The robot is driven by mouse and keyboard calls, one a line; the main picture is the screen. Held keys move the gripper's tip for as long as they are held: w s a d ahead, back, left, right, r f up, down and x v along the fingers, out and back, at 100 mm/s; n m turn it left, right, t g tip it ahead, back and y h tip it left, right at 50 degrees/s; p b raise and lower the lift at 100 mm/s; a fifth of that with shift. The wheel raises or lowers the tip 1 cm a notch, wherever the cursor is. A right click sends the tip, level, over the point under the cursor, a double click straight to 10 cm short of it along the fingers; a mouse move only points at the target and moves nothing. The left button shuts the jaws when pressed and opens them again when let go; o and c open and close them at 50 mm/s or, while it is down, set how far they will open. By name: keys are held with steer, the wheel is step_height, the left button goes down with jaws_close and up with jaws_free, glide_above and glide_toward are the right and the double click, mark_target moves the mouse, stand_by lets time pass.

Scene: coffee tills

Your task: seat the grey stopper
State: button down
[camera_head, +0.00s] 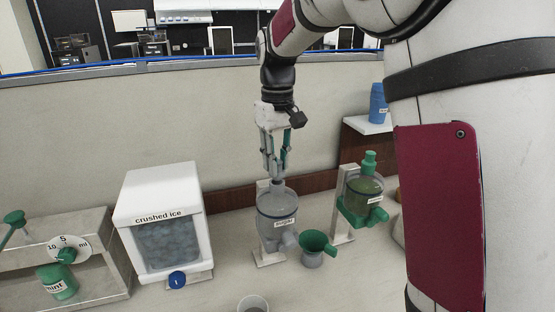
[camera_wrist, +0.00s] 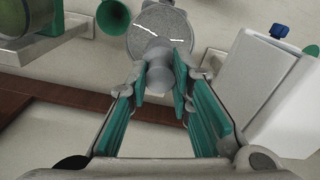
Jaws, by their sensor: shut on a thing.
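The grey sugar dispenser (camera_head: 275,229) stands upright on its stand at the middle of the counter, labelled "sugar". My gripper (camera_head: 276,176) points down over its top and is shut on the grey stopper (camera_head: 278,187). The stopper is at the dispenser's mouth; I cannot tell if it is fully in or just above. In the wrist view, my gripper (camera_wrist: 160,88) has its green pads on both sides of the grey stopper (camera_wrist: 158,72). A round grey part of the dispenser (camera_wrist: 160,28) shows beyond it.
The white crushed ice box (camera_head: 165,217) stands close on the left. A green funnel (camera_head: 317,242) is just right of the dispenser. A green dispenser (camera_head: 362,195) stands further right. A mint bottle (camera_head: 58,282) is far left, and a clear cup (camera_head: 253,304) is at the front.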

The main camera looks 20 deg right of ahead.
steer(key=shift+f, duration=0.85)
steer(key=shift+f, duration=0.25)
steer(key=c, duration=1.3)
jaws_free()
steer(key=shift+c, duration=0.2)
step_height(320, 180, up, 12)
steer(key=shift+f, duration=0.15)
steer(key=shift+r, duration=0.2)
